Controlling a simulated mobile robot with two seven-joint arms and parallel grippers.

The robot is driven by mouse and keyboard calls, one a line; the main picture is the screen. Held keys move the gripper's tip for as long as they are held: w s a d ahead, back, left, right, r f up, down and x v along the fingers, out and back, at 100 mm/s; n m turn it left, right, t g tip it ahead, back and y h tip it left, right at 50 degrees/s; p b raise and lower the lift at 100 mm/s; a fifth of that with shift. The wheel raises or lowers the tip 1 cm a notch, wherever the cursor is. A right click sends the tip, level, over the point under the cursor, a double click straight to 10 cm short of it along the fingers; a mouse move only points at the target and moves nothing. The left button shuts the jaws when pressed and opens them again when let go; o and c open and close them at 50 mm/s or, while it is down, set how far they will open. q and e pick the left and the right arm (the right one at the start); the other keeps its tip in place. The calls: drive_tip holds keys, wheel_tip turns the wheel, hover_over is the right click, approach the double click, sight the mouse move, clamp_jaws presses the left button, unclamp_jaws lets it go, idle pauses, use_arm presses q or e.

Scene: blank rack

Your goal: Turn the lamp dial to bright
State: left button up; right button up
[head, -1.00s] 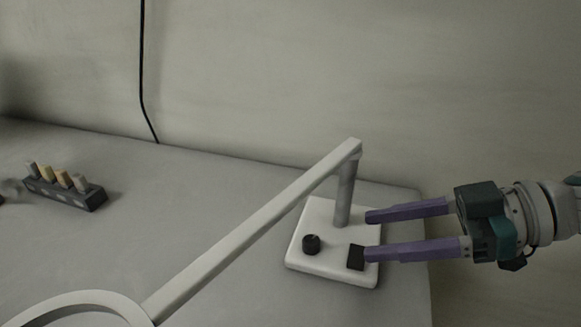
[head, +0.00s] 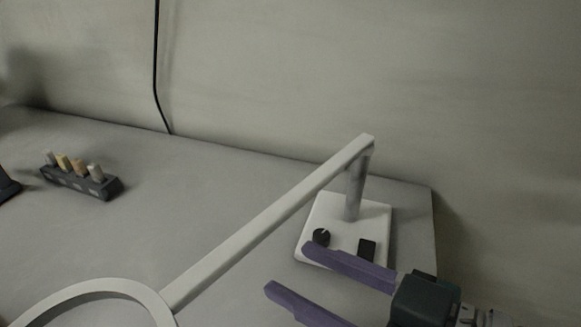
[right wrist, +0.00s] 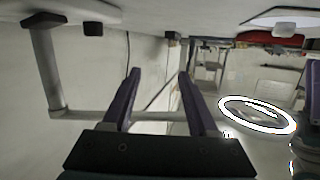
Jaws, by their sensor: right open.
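The lamp has a white base (head: 345,215) on the grey table, an upright post (head: 355,190) and a long pale arm (head: 270,225) running to a ring head (head: 95,290) at the lower left. On the base are a round black dial (head: 321,237) with a light mark and a dark rectangular switch (head: 367,249). My right gripper (head: 288,268) is open and empty. Its far finger overlaps the base's front just below the dial; contact cannot be told. Its fingers (right wrist: 155,95) also show in the right wrist view, with the lamp post (right wrist: 45,70) at left. My left gripper is not in view.
A dark rack (head: 82,180) with several upright pegs stands at the left of the table. A dark object (head: 7,187) is cut off by the left edge. A black cable (head: 156,70) hangs down the wall. The table between rack and lamp arm is clear.

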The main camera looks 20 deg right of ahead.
sight(324, 238)
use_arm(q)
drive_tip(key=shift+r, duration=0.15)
use_arm(e)
drive_tip(key=s+d+m+h, duration=0.1)
drive_tip(key=d+h, duration=0.1)
drive_tip(key=d+m+h, duration=0.2)
drive_tip(key=s+d+m+t+h, duration=0.1)
drive_tip(key=d+m+h, duration=0.1)
drive_tip(key=h, duration=0.1)
drive_tip(key=shift+s+d+f, duration=0.2)
drive_tip(key=shift+s+f, duration=0.05)
drive_tip(key=shift+s, duration=0.1)
drive_tip(key=shift+w+d+f, duration=0.1)
drive_tip(key=shift+w+f, duration=0.05)
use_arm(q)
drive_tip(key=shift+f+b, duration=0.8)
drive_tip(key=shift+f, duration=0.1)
use_arm(e)
drive_tip(key=x, duration=0.9)
drive_tip(key=shift+w, duration=0.25)
drive_tip(key=shift+c, duration=0.3)
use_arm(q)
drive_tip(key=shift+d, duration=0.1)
use_arm(e)
clamp_jaws()
